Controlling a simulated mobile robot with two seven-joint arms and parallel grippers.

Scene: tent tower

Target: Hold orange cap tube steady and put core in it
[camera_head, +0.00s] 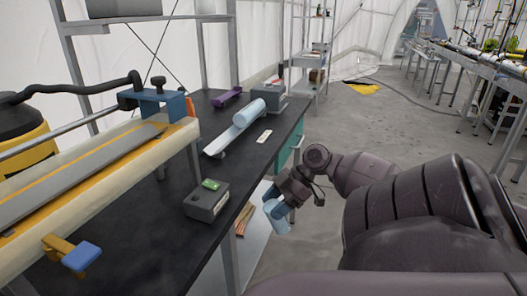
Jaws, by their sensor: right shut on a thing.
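My right gripper (284,200) is shut on a light-blue cylinder (276,217), held in the air just off the right edge of the black workbench. The cylinder is tilted and partly hidden by the fingers. I cannot tell whether it is the core or a tube. Another light-blue cylinder (249,111) lies on the bench at the upper end of a white trough (222,141). No orange cap can be made out on either cylinder. My left gripper is not in view.
On the black workbench (150,228) stand a grey box with a green top (206,200), a purple block (228,97) and a grey device (263,103). A long pale rig (70,212) with a blue bracket (160,106) fills the left.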

